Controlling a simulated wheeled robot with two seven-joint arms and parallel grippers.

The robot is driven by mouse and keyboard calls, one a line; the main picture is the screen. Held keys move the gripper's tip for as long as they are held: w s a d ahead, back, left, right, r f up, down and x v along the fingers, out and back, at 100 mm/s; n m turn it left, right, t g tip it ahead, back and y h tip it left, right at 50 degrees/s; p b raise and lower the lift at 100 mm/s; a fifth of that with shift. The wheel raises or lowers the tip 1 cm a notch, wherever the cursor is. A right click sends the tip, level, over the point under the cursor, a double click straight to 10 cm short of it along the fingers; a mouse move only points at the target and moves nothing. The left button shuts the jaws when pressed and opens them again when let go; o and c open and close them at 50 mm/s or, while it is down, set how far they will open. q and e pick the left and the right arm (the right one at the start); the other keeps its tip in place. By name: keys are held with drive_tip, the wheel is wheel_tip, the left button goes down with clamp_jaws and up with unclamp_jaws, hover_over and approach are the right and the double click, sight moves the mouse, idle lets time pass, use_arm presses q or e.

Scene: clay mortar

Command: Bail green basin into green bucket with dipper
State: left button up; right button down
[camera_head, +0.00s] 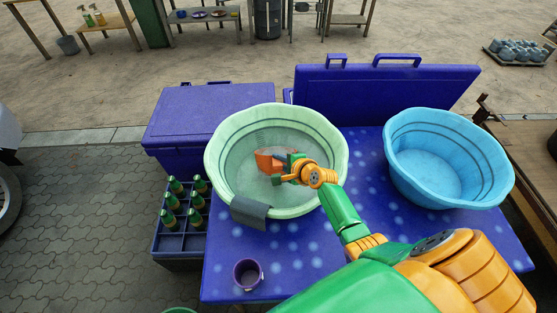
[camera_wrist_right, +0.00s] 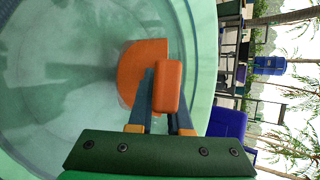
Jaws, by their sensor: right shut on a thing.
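The pale green basin (camera_head: 337,150) stands on the blue spotted table and holds cloudy, clear-looking water. The orange dipper (camera_head: 264,161) is inside the basin, at or in the water; how deep its bowl sits, I cannot tell. My right gripper (camera_head: 286,163) reaches over the basin and is shut on the dipper's handle. In the right wrist view the orange handle (camera_wrist_right: 168,86) is at the fingers (camera_wrist_right: 158,95), with the rounded bowl (camera_wrist_right: 133,70) beyond. A green rim (camera_head: 180,310), possibly the green bucket, barely shows at the bottom edge. My left gripper is out of view.
A grey cloth (camera_head: 250,211) hangs over the basin's front rim. A purple cup (camera_head: 248,273) stands in front. A blue basin (camera_head: 447,160) is at the right. A bottle crate (camera_head: 180,236) and blue chest (camera_head: 190,113) are at the left. The table's front middle is clear.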

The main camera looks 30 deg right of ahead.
drive_tip(key=f+t+b, duration=0.1)
drive_tip(key=b, duration=0.1)
drive_tip(key=f+t+b, duration=0.1)
drive_tip(key=f+b, duration=0.1)
drive_tip(key=b, duration=0.1)
drive_tip(key=shift+s+f+n+h, duration=0.2)
drive_tip(key=shift+n+h, duration=0.1)
drive_tip(key=shift+n, duration=0.1)
drive_tip(key=shift+t, duration=0.4)
wheel_tip(320, 180, up, 7)
drive_tip(key=p, duration=0.5)
drive_tip(key=shift+w, duration=0.15)
drive_tip(key=r, duration=0.1)
drive_tip(key=r+t, duration=0.1)
drive_tip(key=r, duration=0.1)
drive_tip(key=shift+s+a+n+p, duration=0.2)
drive_tip(key=shift+s+n+p, duration=0.1)
drive_tip(key=shift+s+p, duration=0.1)
drive_tip(key=t+b, duration=0.1)
drive_tip(key=r+b, duration=0.1)
drive_tip(key=s+r+n+t+b, duration=0.1)
drive_tip(key=shift+a+r+t, duration=0.25)
drive_tip(key=shift+t, duration=0.05)
drive_tip(key=shift+r+b, duration=0.35)
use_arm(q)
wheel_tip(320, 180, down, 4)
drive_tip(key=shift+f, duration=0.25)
use_arm(e)
drive_tip(key=shift+r+h, duration=0.25)
drive_tip(key=shift+h, duration=0.05)
